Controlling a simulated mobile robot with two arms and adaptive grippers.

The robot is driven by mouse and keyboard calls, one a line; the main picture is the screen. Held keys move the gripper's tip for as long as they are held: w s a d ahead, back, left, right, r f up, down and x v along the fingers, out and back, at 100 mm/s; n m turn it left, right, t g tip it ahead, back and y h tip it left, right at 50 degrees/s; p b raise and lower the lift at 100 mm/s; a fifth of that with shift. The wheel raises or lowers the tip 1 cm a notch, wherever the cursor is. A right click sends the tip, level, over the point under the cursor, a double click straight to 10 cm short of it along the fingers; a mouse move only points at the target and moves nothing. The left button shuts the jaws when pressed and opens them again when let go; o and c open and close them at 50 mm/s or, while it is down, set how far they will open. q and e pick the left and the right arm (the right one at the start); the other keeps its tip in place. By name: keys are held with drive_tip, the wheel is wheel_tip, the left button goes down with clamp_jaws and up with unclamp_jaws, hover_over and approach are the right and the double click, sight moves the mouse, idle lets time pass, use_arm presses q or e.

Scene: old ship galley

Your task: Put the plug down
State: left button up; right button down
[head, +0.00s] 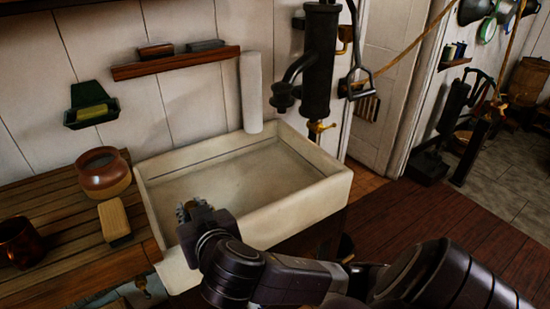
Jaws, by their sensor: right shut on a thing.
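My right gripper (190,210) reaches in from the lower right over the near left part of the pale stone sink (328,192). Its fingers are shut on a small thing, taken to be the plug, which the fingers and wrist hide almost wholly. I cannot tell whether it touches the sink's floor or hangs above it. The sink looks empty apart from this. My left gripper is not in view.
A slatted wooden board (60,205) left of the sink bears a brown pot (103,173), a wooden brush (115,220) and a dark mug (20,242). A black hand pump (319,60) with a brass tap (320,127) stands behind the sink. A white roll (251,92) stands at the sink's back edge.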

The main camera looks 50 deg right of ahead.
drive_tip(key=w+d+r+m+g+h+p, duration=0.1)
drive_tip(key=d+r, duration=0.3)
drive_tip(key=d, duration=0.3)
drive_tip(key=w+d+r+m+h, duration=0.1)
drive_tip(key=d+r+m+h, duration=0.1)
drive_tip(key=d+r, duration=0.35)
drive_tip(key=f, duration=1)
drive_tip(key=d+f, duration=0.1)
drive_tip(key=f, duration=0.4)
drive_tip(key=shift+s+f, duration=0.25)
drive_tip(key=shift+f+p, duration=0.3)
drive_tip(key=shift+f, duration=2.35)
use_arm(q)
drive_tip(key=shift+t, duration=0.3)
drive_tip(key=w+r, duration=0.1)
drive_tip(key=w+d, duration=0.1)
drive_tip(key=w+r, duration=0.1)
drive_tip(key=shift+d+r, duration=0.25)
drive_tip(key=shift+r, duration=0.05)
